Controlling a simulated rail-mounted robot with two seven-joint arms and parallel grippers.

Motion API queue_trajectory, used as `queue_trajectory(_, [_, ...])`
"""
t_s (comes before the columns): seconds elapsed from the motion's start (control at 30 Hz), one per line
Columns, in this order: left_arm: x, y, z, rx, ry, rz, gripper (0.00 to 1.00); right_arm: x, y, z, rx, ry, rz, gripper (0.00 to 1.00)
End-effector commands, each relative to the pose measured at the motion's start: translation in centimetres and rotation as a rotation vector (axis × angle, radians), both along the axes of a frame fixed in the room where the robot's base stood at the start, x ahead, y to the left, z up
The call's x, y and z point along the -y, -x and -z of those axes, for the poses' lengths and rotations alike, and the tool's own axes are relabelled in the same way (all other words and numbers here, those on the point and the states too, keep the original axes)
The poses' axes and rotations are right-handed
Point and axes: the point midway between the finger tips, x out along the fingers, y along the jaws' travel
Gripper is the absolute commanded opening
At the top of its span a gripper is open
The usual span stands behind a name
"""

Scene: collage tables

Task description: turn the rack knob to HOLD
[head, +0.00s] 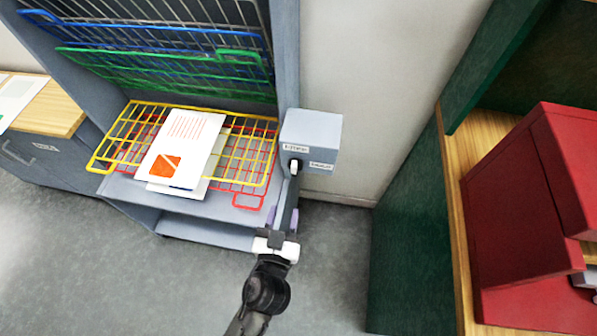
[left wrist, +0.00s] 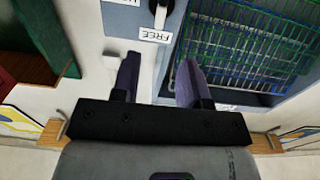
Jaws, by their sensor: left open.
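The rack knob (head: 294,167) is a small white-and-dark lever on the grey box (head: 318,128) at the right post of the rack. Two white labels sit on the box; they are too small to read in the head view. In the left wrist view the knob (left wrist: 159,12) is partly cut off at the top edge, beside an upside-down label reading FREE (left wrist: 155,34); another label is cut off. No HOLD label is readable. My left gripper (head: 282,216) is open and empty, below and in front of the knob, apart from it. Its fingers also show in the wrist view (left wrist: 158,72).
The rack has coloured wire shelves; papers (head: 182,150) lie on the yellow shelf (head: 120,136), which sticks out left of the box. A red shelf (head: 250,190) juts out beneath. Right stand a green cabinet (head: 415,220) and a red case (head: 515,200). Grey floor (head: 325,260) is clear between.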

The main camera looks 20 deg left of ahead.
Motion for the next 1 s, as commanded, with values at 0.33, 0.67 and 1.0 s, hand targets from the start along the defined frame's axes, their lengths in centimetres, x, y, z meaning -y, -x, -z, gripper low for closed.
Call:
queue_trajectory(0.33, [-1.2, -6.4, -0.1, 0.001, -0.004, 0.000, 0.40, 0.0, -0.1, -0.6, 0.002, 0.000, 0.001, 0.43])
queue_trajectory(0.67, [-1.9, -10.2, 0.0, 0.000, -0.002, -0.001, 0.40, -0.2, 0.0, -0.6, 0.001, -0.006, 0.005, 0.43])
queue_trajectory(1.0, [-2.1, -11.1, 0.0, -0.002, -0.001, -0.001, 0.40, -0.2, 0.0, -0.6, 0.001, -0.009, 0.008, 0.43])
